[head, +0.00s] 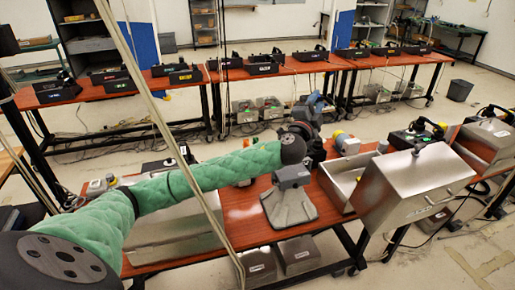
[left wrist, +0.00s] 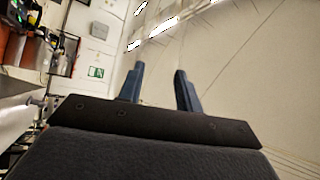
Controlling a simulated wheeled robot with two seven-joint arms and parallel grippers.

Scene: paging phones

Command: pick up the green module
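My left arm, in a green quilted cover, reaches from the lower left across the near table in the head view. Its left gripper (head: 316,102) is raised over the table's back edge. In the left wrist view, the left gripper's two blue-grey fingers (left wrist: 160,88) stand apart with nothing between them. A device with green on it (head: 404,138) sits on the right part of the near table, beyond the gripper and not touching it. I cannot tell whether it is the green module. My right gripper is not in view.
A grey stand (head: 289,205) is on the red near table (head: 240,213), below my arm. An open metal box (head: 338,183) and a tilted metal case (head: 415,185) are to its right. Long red tables (head: 225,75) with black phones stand behind, across an aisle.

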